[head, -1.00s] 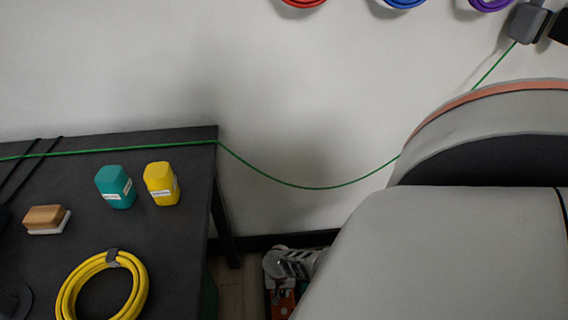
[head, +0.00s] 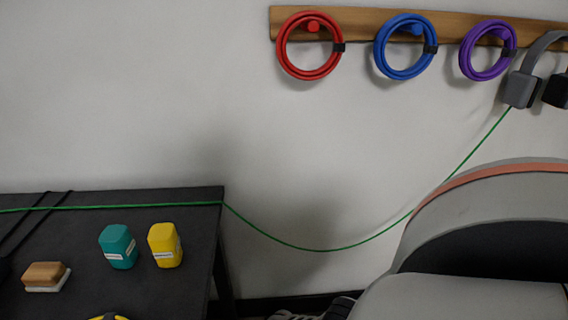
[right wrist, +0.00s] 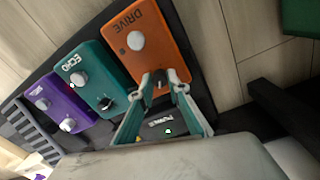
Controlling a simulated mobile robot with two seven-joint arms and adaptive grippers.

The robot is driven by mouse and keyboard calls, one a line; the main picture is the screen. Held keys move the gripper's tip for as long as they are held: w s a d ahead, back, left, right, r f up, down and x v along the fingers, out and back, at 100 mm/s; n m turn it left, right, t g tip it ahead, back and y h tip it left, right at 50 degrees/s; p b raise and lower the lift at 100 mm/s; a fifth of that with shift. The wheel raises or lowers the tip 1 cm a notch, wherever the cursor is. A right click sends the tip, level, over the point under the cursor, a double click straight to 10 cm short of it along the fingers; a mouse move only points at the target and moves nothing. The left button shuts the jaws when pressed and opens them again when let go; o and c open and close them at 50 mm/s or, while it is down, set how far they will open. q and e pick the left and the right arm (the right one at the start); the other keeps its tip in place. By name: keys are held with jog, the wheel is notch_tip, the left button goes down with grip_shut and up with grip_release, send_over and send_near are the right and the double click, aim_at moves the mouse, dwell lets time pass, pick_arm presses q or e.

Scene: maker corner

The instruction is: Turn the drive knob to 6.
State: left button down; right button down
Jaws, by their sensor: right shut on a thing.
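The orange DRIVE pedal (right wrist: 150,55) is in the right wrist view, with a round silver-white button (right wrist: 136,40) near its label. My right gripper (right wrist: 161,78) is at the lower end of this pedal, with its two fingers shut around the dark drive knob (right wrist: 159,76). The fingers cover much of the knob, and I cannot read its pointer or scale. My left gripper is in neither current view.
Beside it stand a teal ECHO pedal (right wrist: 95,70) and a purple pedal (right wrist: 55,105) on a dark board. The head view shows a dark table (head: 170,212), a green cable (head: 320,249) and coiled cables on a wall rail (head: 357,20).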

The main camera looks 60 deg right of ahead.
jog(key=c, duration=1.9)
grip_release()
jog(key=shift+s+a+f, duration=0.15)
jog(key=shift+a, duration=0.05)
jog(key=shift+d, duration=0.1)
jog(key=shift+w+r, duration=0.2)
jog(key=shift+r, duration=0.1)
jog(key=shift+r, duration=0.7)
notch_tip(320, 180, up, 10)
jog(key=shift+w+r, duration=0.1)
